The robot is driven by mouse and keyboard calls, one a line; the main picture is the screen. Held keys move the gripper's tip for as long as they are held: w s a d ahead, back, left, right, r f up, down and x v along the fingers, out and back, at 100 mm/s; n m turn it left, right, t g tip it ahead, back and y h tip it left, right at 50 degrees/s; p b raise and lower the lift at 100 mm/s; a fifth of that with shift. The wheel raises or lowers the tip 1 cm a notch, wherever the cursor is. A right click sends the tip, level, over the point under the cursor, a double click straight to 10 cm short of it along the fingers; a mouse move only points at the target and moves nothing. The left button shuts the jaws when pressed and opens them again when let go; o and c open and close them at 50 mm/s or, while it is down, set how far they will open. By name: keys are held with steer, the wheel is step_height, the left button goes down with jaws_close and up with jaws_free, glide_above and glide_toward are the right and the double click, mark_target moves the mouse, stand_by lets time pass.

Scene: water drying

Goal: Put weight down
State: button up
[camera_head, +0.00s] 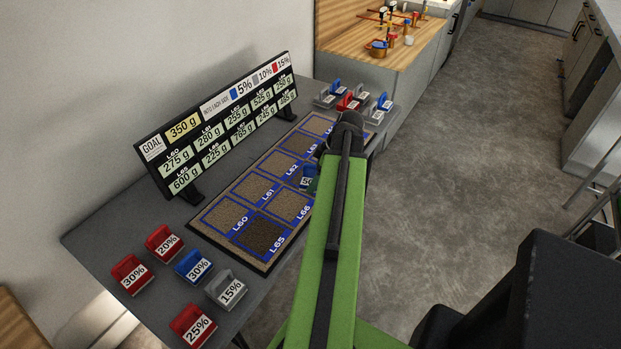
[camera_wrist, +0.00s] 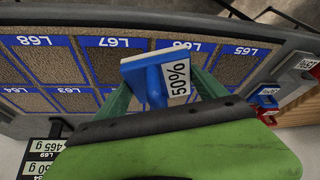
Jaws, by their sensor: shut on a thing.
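My gripper (camera_wrist: 160,92) is shut on a blue weight (camera_wrist: 148,78) with a white plate reading 50%. The weight is over the front row of the sand tray (camera_wrist: 232,33), around the L66 and L67 cells, partly covering the L66 label. I cannot tell whether it touches the tray. In the head view the blue weight (camera_head: 308,173) shows only in part beside my arm, which hides most of the gripper. The tray (camera_head: 191,226) has blue-outlined sand cells; the L65 cell (camera_head: 262,234) is darker than the others.
A board (camera_head: 180,128) behind the tray reads goal 350 g and lists cell masses. Red, blue and grey weights, such as the red 25% one (camera_head: 193,326), stand at the table's near end. More weights (camera_head: 350,101) stand at the far end. Floor to the right is open.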

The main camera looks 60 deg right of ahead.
steer(key=s+d+r+m+h+p, duration=0.1)
steer(key=s+d+m, duration=0.1)
steer(key=d, duration=0.4)
steer(key=s+d+r+m+p, duration=0.1)
steer(key=s+d+r+m, duration=0.15)
steer(key=d, duration=0.35)
steer(key=shift+n, duration=0.35)
steer(key=w+a+f+b, duration=0.1)
steer(key=w+f+b, duration=0.1)
steer(key=w, duration=0.1)
steer(key=w+a+f+b, duration=0.1)
steer(key=w+f+b, duration=0.1)
steer(key=w+f, duration=0.1)
steer(key=w+a+f+b, duration=0.2)
steer(key=w+f+b, duration=0.1)
steer(key=w, duration=0.1)
steer(key=shift+w, duration=0.4)
step_height(320, 180, down, 4)
steer(key=b, duration=0.4)
steer(key=shift+d+f, duration=0.1)
steer(key=shift+f, duration=0.15)
steer(key=shift+r, duration=0.25)
steer(key=shift+f, duration=0.25)
steer(key=o, duration=1.6)
steer(key=shift+r, duration=0.1)
steer(key=shift+r, duration=0.1)
